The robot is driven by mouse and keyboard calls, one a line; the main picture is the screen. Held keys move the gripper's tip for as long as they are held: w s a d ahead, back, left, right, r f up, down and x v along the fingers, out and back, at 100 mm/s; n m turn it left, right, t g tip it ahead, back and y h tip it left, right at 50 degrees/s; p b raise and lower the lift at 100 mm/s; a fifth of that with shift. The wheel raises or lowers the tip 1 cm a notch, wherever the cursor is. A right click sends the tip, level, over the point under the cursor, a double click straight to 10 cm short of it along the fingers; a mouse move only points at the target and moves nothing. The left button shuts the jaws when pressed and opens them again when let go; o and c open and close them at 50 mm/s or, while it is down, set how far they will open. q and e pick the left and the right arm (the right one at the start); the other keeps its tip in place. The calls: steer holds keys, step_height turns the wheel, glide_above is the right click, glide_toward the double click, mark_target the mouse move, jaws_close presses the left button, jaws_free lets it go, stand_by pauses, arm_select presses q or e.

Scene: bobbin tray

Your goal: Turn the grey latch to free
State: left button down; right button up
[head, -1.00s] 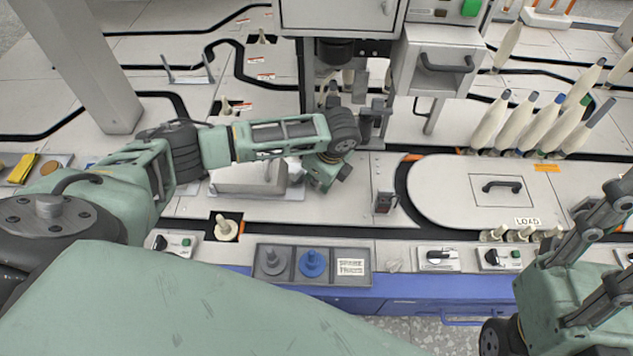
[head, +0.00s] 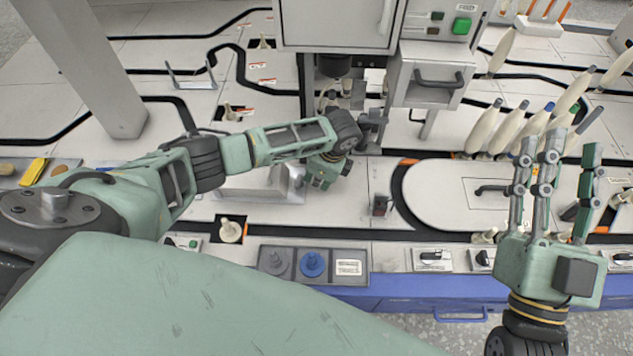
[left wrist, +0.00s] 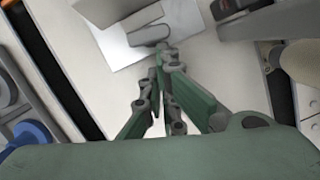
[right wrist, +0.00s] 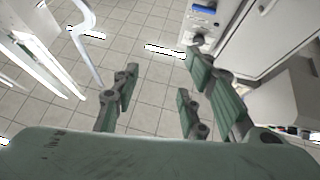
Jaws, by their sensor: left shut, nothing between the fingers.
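What looks like the grey latch is a grey bar (left wrist: 148,36) on a pale metal plate (left wrist: 190,18) in the left wrist view. In the head view the grey block there (head: 262,188) is partly covered by my left forearm. My left gripper (head: 322,178) points down just right of this block. In the left wrist view its fingertips (left wrist: 163,60) are together, with nothing between them, close to the bar's near end; I cannot tell whether they touch it. My right gripper (head: 556,150) is raised at the right, fingers spread and empty.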

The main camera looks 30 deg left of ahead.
steer(key=shift+w+d+f+g+h+p, duration=0.15)
steer(key=shift+w+f+g, duration=0.25)
steer(key=shift+f, duration=0.4)
steer(key=shift+w+a+f+g+h+p, duration=0.1)
steer(key=shift+w+f+g+h, duration=0.15)
steer(key=shift+f+g, duration=0.45)
steer(key=shift+w+d+f+g+h+p, duration=0.1)
steer(key=shift+w+f+g+h+p, duration=0.2)
steer(key=shift+f, duration=0.65)
steer(key=shift+w, duration=0.1)
